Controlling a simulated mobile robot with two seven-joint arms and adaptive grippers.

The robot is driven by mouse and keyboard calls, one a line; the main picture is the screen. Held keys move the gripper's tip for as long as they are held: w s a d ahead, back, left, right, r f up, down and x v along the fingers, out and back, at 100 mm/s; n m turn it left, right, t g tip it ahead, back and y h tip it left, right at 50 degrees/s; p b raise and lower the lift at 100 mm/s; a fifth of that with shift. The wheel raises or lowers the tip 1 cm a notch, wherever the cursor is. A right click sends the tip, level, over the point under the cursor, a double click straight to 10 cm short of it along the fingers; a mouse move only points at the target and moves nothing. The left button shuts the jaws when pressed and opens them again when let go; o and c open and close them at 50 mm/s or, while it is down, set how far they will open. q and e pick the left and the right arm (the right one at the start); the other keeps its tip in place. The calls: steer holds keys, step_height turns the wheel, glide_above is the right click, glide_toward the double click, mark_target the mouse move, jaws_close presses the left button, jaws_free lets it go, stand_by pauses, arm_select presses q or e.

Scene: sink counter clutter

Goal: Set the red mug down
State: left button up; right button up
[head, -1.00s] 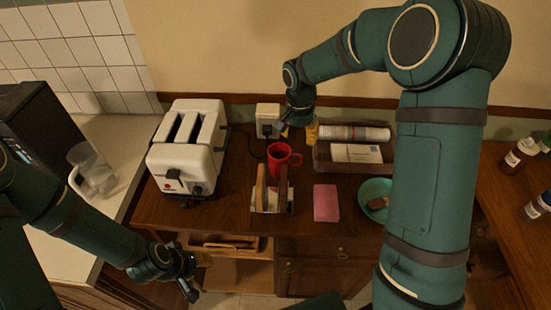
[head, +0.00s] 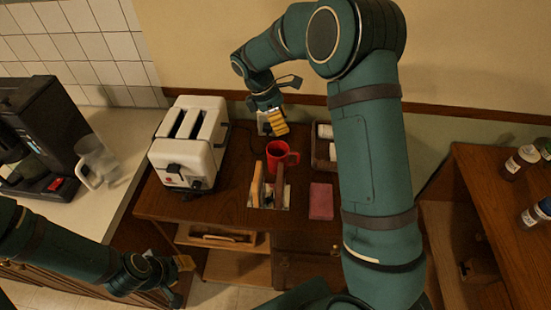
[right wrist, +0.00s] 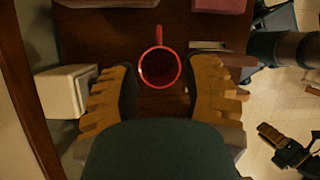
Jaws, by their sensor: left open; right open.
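The red mug (head: 277,160) stands upright on the dark wooden counter, behind a small holder and right of the toaster. In the right wrist view the mug (right wrist: 159,67) shows from above, its handle toward the top of the picture, between the lines of the two fingers. My right gripper (head: 277,122) is open and empty, just behind and above the mug; the wrist view shows its spread fingers (right wrist: 160,95) with no visible contact on the mug. My left gripper (head: 181,275) is open and empty at the lower left, in front of the counter.
The white toaster (head: 188,145) stands left of the mug. The holder (head: 268,195) with upright items is close in front. A pink block (head: 321,201) lies to the right. A tray (head: 322,160) is partly hidden by my right arm. A glass jug (head: 97,163) stands far left.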

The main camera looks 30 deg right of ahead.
mark_target(297, 154)
steer(key=x, duration=1.3)
steer(key=shift+d+f, duration=0.2)
steer(key=shift+f, duration=0.15)
jaws_close()
